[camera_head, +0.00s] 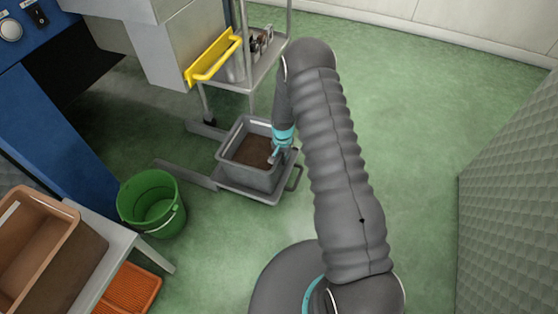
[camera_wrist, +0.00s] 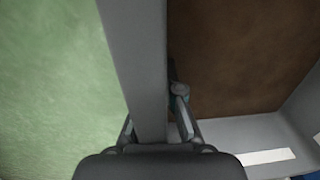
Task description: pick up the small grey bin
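The small grey bin (camera_head: 240,172) is a rectangular tub with a brown bottom or contents, at the middle of the head view. It sits on or just above a low grey platform; I cannot tell whether it touches. My gripper (camera_head: 276,156) is at the bin's right-hand wall, pointing down. In the wrist view, the bin's grey wall (camera_wrist: 140,60) runs between the fingers of my gripper (camera_wrist: 160,100). One finger is inside the bin and angles in close to the wall. The other is outside, its tip hidden by the rim. The fingers appear closed on the wall.
A green bucket (camera_head: 152,203) stands left of the bin. A steel cart (camera_head: 262,72) with a yellow handle (camera_head: 213,57) beside it is behind. A brown crate (camera_head: 78,253) and an orange crate (camera_head: 130,289) are at lower left. Green floor is open at right, before a grey panel (camera_head: 510,190).

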